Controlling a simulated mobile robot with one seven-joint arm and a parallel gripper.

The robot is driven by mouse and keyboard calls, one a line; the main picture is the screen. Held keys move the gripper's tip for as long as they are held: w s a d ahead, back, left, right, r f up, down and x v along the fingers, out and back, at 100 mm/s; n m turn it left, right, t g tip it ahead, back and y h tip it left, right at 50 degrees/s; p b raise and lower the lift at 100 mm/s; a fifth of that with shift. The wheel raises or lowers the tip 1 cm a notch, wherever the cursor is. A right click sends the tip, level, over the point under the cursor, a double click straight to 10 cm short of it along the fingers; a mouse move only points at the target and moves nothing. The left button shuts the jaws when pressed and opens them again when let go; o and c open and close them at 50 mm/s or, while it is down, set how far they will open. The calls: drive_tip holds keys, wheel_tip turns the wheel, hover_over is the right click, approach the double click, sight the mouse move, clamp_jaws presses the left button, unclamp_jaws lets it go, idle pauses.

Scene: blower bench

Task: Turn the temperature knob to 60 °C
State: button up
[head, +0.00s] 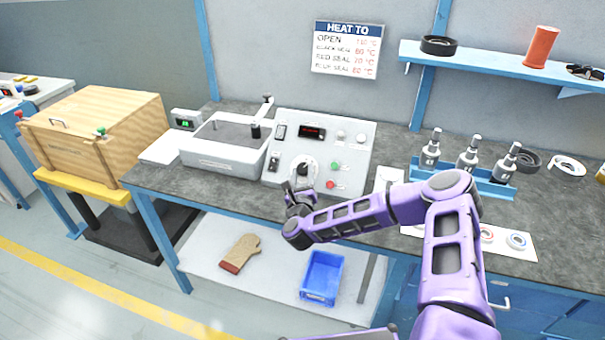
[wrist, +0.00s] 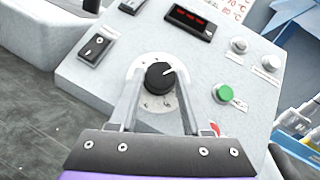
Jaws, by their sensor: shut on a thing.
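The temperature knob (wrist: 160,77) is black and round with a white pointer line, on a pale round dial plate on the sloped control panel (wrist: 85,70). In the wrist view its pointer aims to the upper right; the scale marks are too small to read. My gripper (wrist: 161,75) has one finger on each side of the knob and is shut on it. In the head view the knob (head: 303,171) shows just above my gripper (head: 300,188). A dark display with red digits (wrist: 188,18) sits above the knob; the digits are not legible.
A rocker switch (wrist: 97,46) is left of the knob, a green button (wrist: 228,93) right of it. A red button (head: 331,184) is low on the panel. A grey-white machine (head: 222,160) stands left, bottles (head: 467,155) in a blue rack right. A heating sign (head: 347,50) hangs behind.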

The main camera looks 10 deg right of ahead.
clamp_jaws()
drive_tip(key=shift+n, duration=0.3)
